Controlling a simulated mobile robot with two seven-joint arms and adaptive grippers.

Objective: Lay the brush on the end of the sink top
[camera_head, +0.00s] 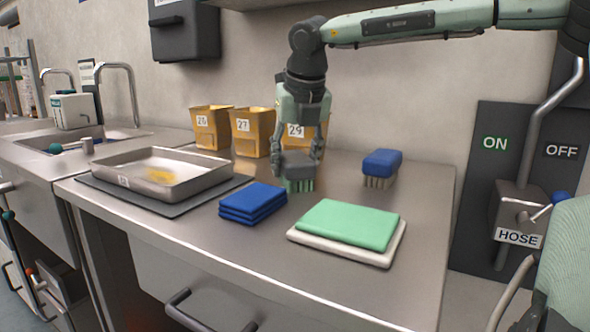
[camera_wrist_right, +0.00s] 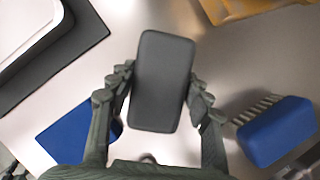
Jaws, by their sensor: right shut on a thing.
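My right gripper (camera_head: 301,160) is shut on a brush with a dark grey back (camera_head: 296,168) and green bristles, over the middle of the steel counter. I cannot tell whether the bristles touch the counter. In the right wrist view the grey back (camera_wrist_right: 164,80) sits between the two fingers. A second brush, with a blue back (camera_head: 382,162) and pale bristles, stands bristles down on the counter to the right; it also shows in the right wrist view (camera_wrist_right: 277,131). The sink top (camera_head: 28,152) is at the far left, with a basin and taps. My left gripper is not in view.
A steel tray (camera_head: 205,182) on a dark mat stands at the counter's left. Folded blue cloths (camera_head: 252,203) and a green cloth (camera_head: 347,224) on a white one lie in front. Yellow numbered bins (camera_head: 212,128) line the wall. A teal-ended item (camera_head: 56,148) lies by the basin.

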